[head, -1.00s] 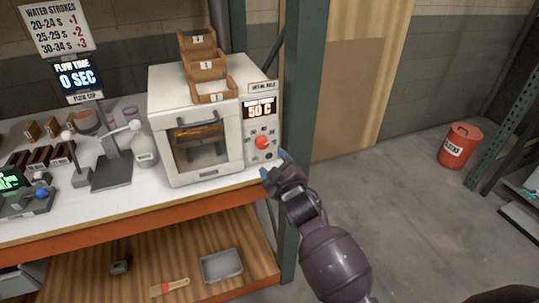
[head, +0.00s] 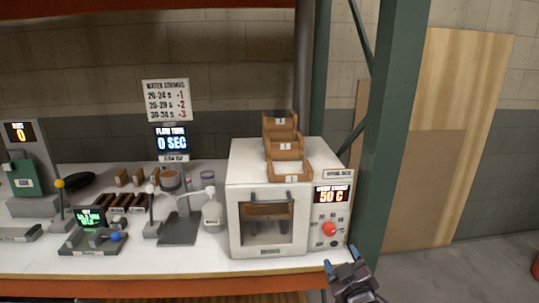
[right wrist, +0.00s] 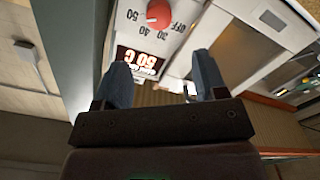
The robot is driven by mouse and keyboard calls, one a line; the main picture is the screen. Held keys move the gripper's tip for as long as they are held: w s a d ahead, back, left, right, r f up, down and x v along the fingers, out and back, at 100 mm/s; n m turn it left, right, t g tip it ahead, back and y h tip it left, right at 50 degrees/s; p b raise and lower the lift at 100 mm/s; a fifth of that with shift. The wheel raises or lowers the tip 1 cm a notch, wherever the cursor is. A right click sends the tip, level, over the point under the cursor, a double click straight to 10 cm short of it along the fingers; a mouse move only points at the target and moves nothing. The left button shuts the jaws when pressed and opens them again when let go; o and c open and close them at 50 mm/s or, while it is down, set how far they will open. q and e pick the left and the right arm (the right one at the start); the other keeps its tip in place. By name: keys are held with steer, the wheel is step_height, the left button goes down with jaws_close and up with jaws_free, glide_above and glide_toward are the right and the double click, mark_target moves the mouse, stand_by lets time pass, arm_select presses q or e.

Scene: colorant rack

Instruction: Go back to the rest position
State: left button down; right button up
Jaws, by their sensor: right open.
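My right gripper (head: 343,270) is open and empty, below and just right of the white oven's lower front corner, beside the green rack post. In the right wrist view its two blue-grey fingers (right wrist: 160,85) are spread apart with nothing between them. The knob (right wrist: 159,13) and display (right wrist: 139,61) also show beyond the fingers in the right wrist view. My left gripper is out of view.
Stepped wooden bins (head: 284,146) sit on the oven. A grey stand (head: 181,228), a white bottle (head: 212,211), brown blocks and a green-screen device (head: 91,218) stand to its left. The green rack post (head: 388,120) is close to the right gripper. Open floor (head: 480,262) lies at right.

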steer(key=s+d+f+m+g, duration=0.3)
steer(key=s+f, duration=0.6)
steer(key=s, duration=0.4)
steer(key=s+d+f+m+g, duration=0.3)
steer(key=s+f, duration=0.6)
steer(key=s, duration=0.5)
steer(key=shift+d+f+h, duration=0.4)
steer(key=shift+d, duration=0.25)
